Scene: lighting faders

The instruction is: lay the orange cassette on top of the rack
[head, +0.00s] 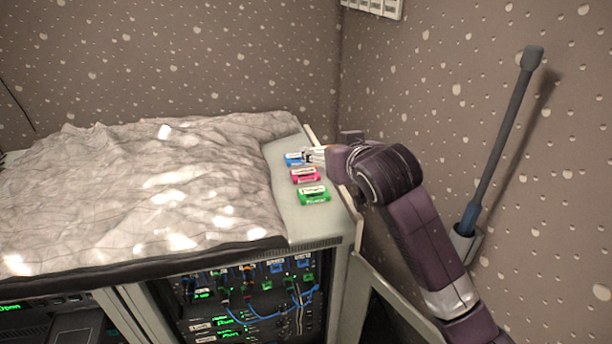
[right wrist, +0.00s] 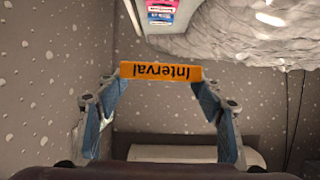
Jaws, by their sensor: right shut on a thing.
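My right gripper (right wrist: 160,82) is shut on the orange cassette (right wrist: 161,72), gripped at its two ends. Its label reads "Interval" and appears upside down in the right wrist view. In the head view my right gripper (head: 314,154) is by the far right part of the rack top, beside the blue cassette; I cannot make out the orange cassette there. The rack (head: 318,220) has a bare pale strip on top, right of a crumpled cloth. How high the orange cassette is above the rack cannot be told. My left gripper is not in view.
A blue cassette (head: 293,159), a pink-red cassette (head: 305,175) and a green cassette (head: 313,195) lie in a row on the bare strip. The crumpled grey cloth (head: 150,190) covers the rest. A speckled wall (head: 440,80) stands close on the right.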

